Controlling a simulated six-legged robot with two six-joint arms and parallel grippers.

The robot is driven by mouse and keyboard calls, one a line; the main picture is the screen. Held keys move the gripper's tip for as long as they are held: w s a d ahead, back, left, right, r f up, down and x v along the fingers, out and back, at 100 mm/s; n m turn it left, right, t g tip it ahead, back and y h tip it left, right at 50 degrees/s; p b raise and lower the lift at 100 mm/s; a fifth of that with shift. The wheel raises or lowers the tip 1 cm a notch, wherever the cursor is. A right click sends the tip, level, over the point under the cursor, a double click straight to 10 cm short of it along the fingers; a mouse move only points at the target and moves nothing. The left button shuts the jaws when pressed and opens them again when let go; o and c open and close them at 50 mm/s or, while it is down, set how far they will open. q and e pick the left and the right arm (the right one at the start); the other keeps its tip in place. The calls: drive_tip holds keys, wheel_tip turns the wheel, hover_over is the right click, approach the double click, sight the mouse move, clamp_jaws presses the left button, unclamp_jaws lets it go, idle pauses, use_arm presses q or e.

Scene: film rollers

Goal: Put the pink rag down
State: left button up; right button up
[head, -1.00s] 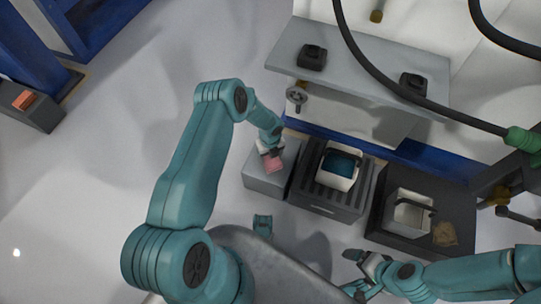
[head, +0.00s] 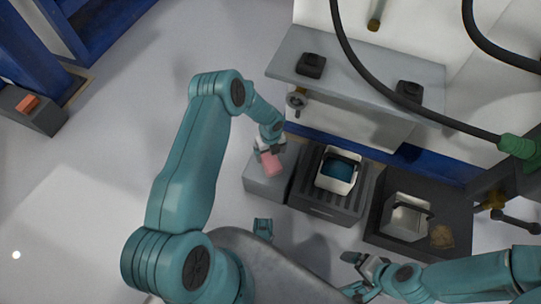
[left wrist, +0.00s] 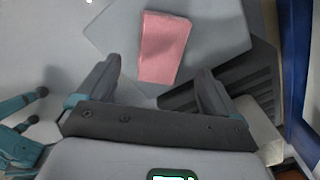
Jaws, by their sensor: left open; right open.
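The pink rag (head: 272,164) lies on top of a grey block (head: 262,185) left of the slatted tray. In the left wrist view the rag (left wrist: 163,47) is a flat folded rectangle on the pale grey top, beyond the fingertips. My left gripper (head: 268,150) is just over the rag in the head view; in the wrist view its two fingers (left wrist: 158,85) stand wide apart with nothing between them. My right gripper (head: 352,272) is low in the head view, open and empty, away from the rag.
A dark slatted tray (head: 317,207) holds a white container (head: 337,185) with blue contents. Right of it, a dark tray (head: 381,235) holds a white container (head: 405,219) and a brown lump (head: 442,237). A grey shelf (head: 355,75) and a hanging black cable (head: 400,100) are behind.

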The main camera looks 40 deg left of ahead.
use_arm(q)
wheel_tip(320, 180, up, 6)
drive_tip(key=r+p, duration=0.1)
drive_tip(key=p, duration=0.1)
drive_tip(key=s+d+r+n+h, duration=0.1)
drive_tip(key=s+d+n+h, duration=0.3)
drive_tip(key=s+d+n, duration=0.8)
drive_tip(key=s+d+r+n, duration=0.3)
drive_tip(key=s+d+n, duration=0.3)
drive_tip(key=n, duration=0.8)
drive_tip(key=s, duration=0.3)
drive_tip(key=shift+d+r+t, duration=0.3)
drive_tip(key=shift+d+r, duration=0.05)
drive_tip(key=shift+r, duration=0.05)
